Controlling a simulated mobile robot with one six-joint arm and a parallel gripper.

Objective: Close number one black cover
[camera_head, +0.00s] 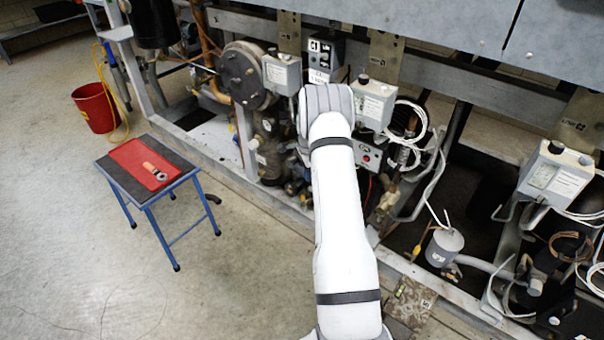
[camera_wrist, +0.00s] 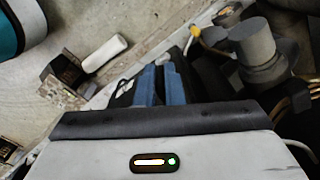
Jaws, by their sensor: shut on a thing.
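My gripper (camera_wrist: 162,72) shows in the wrist view as two blue fingers close together. It is shut on a dark piece that looks like a black cover (camera_wrist: 122,94), low among the rack parts. Most of this cover is hidden by the fingers and by my gripper's body, so I cannot tell its angle or how far it is closed. In the head view my white arm reaches into the middle of the rack, and its wrist hides the gripper and the cover. I cannot read a number on the cover.
Grey control boxes (camera_head: 372,104) and looped white cables crowd the rack beside my arm. A grey cylinder (camera_wrist: 255,48) stands right of the fingers in the wrist view. A blue-legged table (camera_head: 183,178) and a red bucket (camera_head: 95,107) stand left on open floor.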

